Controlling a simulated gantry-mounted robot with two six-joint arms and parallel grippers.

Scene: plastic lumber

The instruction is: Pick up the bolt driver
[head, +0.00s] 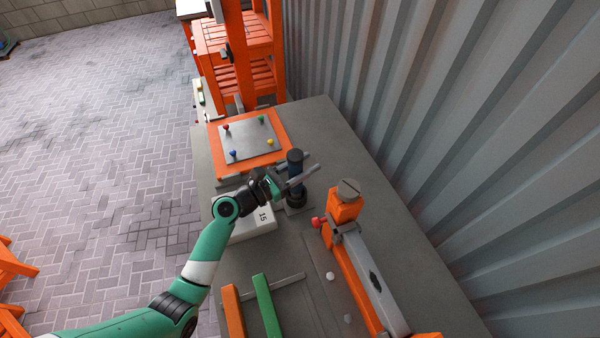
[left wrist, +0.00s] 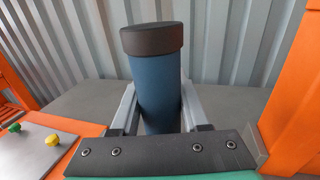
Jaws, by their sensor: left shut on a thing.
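The bolt driver (head: 295,178) is a dark blue upright cylinder with a black cap, standing on the grey table right of the white box. Its base appears to rest on or close to a dark stand on the table. My left gripper (head: 293,177) has its fingers on both sides of the cylinder and is shut on it. In the left wrist view the blue body of the bolt driver (left wrist: 160,92) stands between the two grey fingers (left wrist: 158,110). Its lower end is hidden there by the gripper's dark plate. My right gripper is not in view.
An orange board with a grey plate (head: 250,139) and coloured knobs lies behind. A white box marked 15 (head: 250,222) sits under my arm. An orange clamp fixture (head: 345,212) stands to the right, orange and green bars (head: 266,305) in front. A corrugated wall (head: 440,130) borders the right.

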